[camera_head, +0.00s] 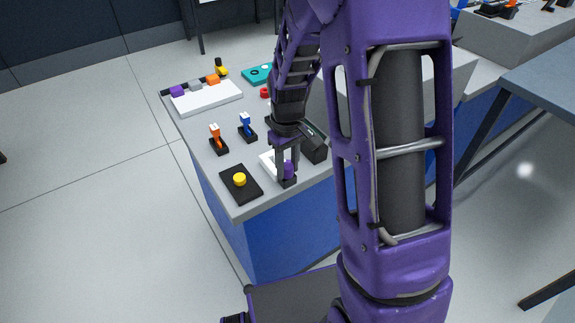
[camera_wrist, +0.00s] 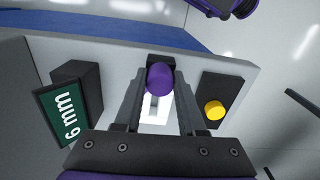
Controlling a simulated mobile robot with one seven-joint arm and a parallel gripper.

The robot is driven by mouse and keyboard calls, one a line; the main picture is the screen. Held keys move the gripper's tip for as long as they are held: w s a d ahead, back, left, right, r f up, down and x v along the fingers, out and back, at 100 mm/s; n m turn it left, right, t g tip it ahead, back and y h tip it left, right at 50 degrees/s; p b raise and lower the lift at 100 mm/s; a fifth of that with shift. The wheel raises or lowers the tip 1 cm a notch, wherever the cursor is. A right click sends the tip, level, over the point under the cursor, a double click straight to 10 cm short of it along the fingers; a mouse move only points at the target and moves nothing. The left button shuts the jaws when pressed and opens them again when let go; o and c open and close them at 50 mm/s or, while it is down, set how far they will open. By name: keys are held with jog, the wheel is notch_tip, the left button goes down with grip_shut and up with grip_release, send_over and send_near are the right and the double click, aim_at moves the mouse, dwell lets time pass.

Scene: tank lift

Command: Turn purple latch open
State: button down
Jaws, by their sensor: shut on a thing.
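The purple latch (camera_head: 288,169) is a small rounded purple knob on a dark base, near the front edge of the grey bench. In the wrist view the purple latch (camera_wrist: 160,78) sits between my fingertips, with a white plate partly showing behind it. My gripper (camera_head: 286,172) points down at it and is shut on it. In the wrist view both fingers of my gripper (camera_wrist: 158,82) flank the purple knob. The arm hides part of the bench around it.
A yellow button (camera_head: 240,180) on a black plate is close left of my gripper. A dark box (camera_head: 314,145) stands close behind on the right; the wrist view shows a "6 mm" display (camera_wrist: 68,115). Blue (camera_head: 246,122) and orange (camera_head: 215,134) switches stand farther back.

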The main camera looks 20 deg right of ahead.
aim_at(287, 165)
jog(key=shift+w+m, duration=0.1)
jog(key=shift+m, duration=0.8)
jog(key=shift+r+m+p, duration=0.1)
jog(key=shift+m+p, duration=0.55)
jog(key=shift+m, duration=1.15)
jog(key=shift+m+p, duration=0.35)
jog(key=shift+m, duration=1.85)
jog(key=c, duration=0.5)
grip_release()
notch_tip(287, 165, up, 17)
jog(key=p, duration=0.3)
jog(key=shift+r, duration=0.15)
